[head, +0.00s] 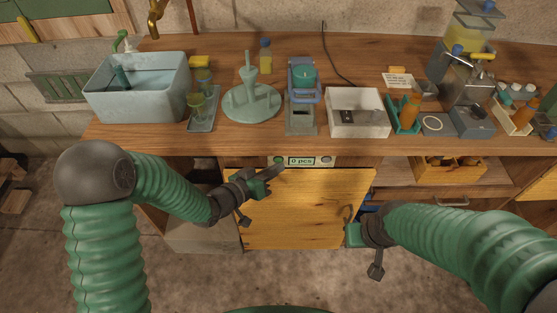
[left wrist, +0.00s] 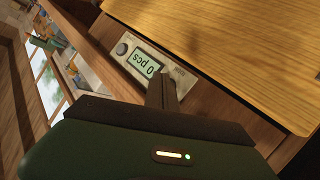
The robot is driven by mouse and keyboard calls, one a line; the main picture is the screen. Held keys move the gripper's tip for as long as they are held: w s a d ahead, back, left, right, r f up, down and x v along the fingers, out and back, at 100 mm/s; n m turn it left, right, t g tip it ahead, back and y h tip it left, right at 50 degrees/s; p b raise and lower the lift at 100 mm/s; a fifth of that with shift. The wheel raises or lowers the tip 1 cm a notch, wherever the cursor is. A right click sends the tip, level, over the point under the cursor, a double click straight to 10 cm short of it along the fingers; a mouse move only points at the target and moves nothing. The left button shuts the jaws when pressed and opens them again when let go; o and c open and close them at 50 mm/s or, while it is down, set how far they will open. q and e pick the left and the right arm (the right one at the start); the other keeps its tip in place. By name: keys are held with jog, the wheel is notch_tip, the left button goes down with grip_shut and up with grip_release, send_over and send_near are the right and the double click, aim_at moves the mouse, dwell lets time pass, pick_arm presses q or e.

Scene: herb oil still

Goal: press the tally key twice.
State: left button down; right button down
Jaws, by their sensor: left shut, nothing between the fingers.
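The tally panel (head: 301,161) is set in the front edge of the bench, and its display reads "0 pcs". It has a round greenish button (head: 279,161) at its left end and a round grey one (head: 326,161) at its right end. My left gripper (head: 279,168) is shut and empty, its tip close to the left button; I cannot tell whether they touch. In the left wrist view the shut fingers (left wrist: 162,92) partly hide that end of the panel, beside the display (left wrist: 143,66). The grey button (left wrist: 122,48) is clear. My right gripper (head: 353,233) hangs low at the right, its jaws unclear.
The bench top (head: 210,143) carries a sink (head: 137,88), a pale green stand (head: 251,104), a white tray (head: 357,124) and bottles. A yellow wooden door (head: 310,205) is below the panel. An open shelf holds a yellow crate (head: 447,173).

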pick_arm(q)
jog(key=shift+w, duration=0.3)
dwell(0.5)
jog(key=shift+s, duration=0.8)
jog(key=shift+s+p, duration=0.3)
jog(key=shift+s, duration=2.2)
dwell(0.5)
